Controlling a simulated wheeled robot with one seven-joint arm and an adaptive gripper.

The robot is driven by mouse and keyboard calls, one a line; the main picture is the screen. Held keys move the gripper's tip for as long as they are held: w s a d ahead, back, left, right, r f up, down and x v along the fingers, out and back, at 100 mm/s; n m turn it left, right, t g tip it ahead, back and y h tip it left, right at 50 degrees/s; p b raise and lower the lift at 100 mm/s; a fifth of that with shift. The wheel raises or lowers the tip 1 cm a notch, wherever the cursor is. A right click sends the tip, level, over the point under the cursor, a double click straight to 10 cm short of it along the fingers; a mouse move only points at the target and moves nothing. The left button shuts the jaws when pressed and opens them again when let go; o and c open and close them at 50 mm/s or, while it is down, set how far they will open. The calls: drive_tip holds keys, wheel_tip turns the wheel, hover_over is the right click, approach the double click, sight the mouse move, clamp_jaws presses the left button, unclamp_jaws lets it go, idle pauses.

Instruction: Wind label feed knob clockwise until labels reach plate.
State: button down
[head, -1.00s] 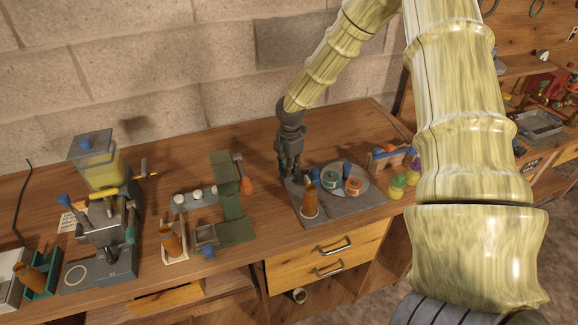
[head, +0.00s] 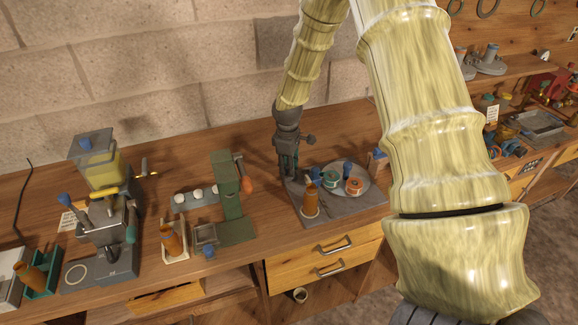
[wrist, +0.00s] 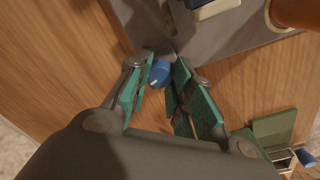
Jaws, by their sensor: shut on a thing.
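The label feed knob (wrist: 160,73) is a small blue knob with a pale mark, at the edge of a grey base. My gripper (wrist: 163,66) has its green fingers on both sides of this knob and is shut on it. In the head view my gripper (head: 288,175) points down at the back left corner of the grey label base (head: 343,213) and hides the knob.
An amber bottle (head: 310,198) stands on the front left of the grey base. Bare wood lies between press and base.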

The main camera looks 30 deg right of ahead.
drive_tip(key=m, duration=0.6)
drive_tip(key=shift+w, duration=0.1)
drive_tip(key=m, duration=0.5)
drive_tip(key=shift+m+g, duration=0.3)
drive_tip(key=shift+m, duration=0.1)
drive_tip(key=m, duration=0.3)
drive_tip(key=shift+m, duration=2.2)
drive_tip(key=c, duration=1.5)
unclamp_jaws()
drive_tip(key=shift+r, duration=0.1)
wheel_tip(320, 180, up, 12)
drive_tip(key=shift+w, duration=0.25)
